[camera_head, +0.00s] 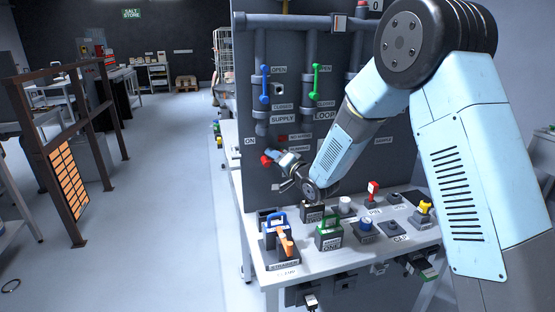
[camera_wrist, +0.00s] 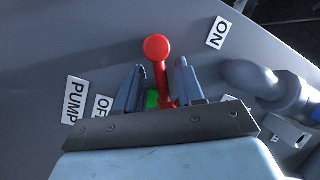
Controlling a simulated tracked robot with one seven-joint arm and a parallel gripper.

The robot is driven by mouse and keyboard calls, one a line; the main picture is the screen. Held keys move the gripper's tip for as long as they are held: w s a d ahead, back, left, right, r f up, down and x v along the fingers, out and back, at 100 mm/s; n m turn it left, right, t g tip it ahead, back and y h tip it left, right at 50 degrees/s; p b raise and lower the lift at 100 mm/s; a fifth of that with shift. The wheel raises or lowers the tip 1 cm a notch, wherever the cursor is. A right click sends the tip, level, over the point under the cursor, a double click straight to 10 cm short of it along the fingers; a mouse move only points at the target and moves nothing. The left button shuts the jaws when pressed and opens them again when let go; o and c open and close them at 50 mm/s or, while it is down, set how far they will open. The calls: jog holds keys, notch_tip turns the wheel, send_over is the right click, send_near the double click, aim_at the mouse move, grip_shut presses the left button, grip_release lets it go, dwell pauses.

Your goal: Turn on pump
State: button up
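The pump switch is a red lever (camera_wrist: 158,50) with a ball knob, on the grey panel in the wrist view. Its knob also shows in the head view (camera_head: 266,160), at the panel's left side. A PUMP label (camera_wrist: 75,100) and a partly covered OFF label (camera_wrist: 102,108) lie to its left in the wrist view. An ON label (camera_wrist: 217,33) lies to its upper right. My gripper (camera_wrist: 160,70) is open, one finger on each side of the lever's shaft, with small gaps. It also shows in the head view (camera_head: 277,155). The lever's base is partly hidden by my gripper.
Blue (camera_head: 265,85) and green (camera_head: 316,83) valve handles sit on the panel above. In the wrist view, a grey pipe (camera_wrist: 255,80) runs right of the lever.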

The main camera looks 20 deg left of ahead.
jog(key=shift+c, duration=0.2)
grip_shut()
jog(key=shift+d, duration=0.1)
